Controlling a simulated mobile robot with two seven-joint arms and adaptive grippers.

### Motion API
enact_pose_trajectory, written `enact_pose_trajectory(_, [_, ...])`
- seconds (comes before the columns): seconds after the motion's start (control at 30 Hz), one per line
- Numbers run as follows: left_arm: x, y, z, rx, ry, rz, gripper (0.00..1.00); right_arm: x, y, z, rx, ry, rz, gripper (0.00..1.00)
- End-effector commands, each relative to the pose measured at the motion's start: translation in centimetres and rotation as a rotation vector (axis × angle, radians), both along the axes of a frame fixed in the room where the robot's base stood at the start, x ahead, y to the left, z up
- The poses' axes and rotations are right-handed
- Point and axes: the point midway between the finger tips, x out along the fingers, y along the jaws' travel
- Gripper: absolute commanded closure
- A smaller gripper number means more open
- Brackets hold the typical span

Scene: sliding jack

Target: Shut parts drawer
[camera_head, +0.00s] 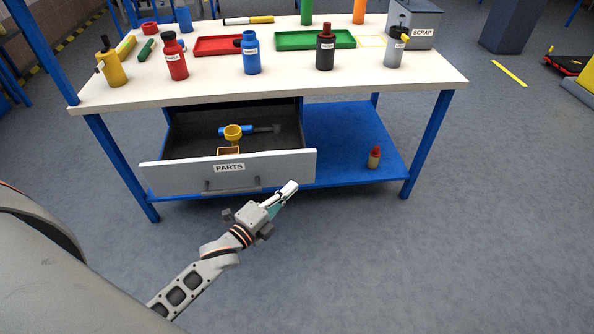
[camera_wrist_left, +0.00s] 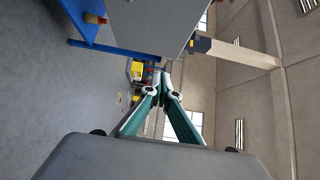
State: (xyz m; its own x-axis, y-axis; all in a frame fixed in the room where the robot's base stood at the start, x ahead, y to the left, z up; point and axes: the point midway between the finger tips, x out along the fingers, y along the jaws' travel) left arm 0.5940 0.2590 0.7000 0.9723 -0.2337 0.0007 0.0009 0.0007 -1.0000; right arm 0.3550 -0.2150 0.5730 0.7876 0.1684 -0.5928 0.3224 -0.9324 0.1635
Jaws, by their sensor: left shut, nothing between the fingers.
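The parts drawer (camera_head: 227,170) under the workbench stands open in the head view. Its grey front is labelled PARTS and has a dark bar handle (camera_head: 231,187). Inside lie a blue-handled tool (camera_head: 236,130), a yellow round part (camera_head: 233,131) and a small open box (camera_head: 228,151). My left gripper (camera_head: 290,189) is shut and empty, in front of the drawer front near its right end; I cannot tell whether it touches. In the left wrist view its fingertips (camera_wrist_left: 158,78) meet, with a grey panel, likely the drawer front (camera_wrist_left: 150,22), beyond. My right gripper is not in view.
The white bench top (camera_head: 300,85) holds several bottles, a red tray (camera_head: 218,46), a green tray (camera_head: 292,41) and a scrap bin (camera_head: 412,25). A small red-capped bottle (camera_head: 374,158) stands on the blue lower shelf (camera_head: 345,135).

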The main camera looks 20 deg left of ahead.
Motion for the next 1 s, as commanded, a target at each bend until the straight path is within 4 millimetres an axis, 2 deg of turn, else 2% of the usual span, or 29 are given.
enact_pose_trajectory(0.43, [4.4, -1.1, 0.0, -0.002, 0.0, 0.0, 1.0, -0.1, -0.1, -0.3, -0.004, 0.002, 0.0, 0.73])
enact_pose_trajectory(0.7, [6.7, 0.5, -0.1, 0.0, 0.002, 0.0, 1.0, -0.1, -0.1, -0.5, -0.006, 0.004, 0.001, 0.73])
enact_pose_trajectory(1.0, [7.6, 1.1, -0.1, -0.001, 0.002, 0.0, 1.0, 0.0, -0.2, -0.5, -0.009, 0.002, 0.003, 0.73])
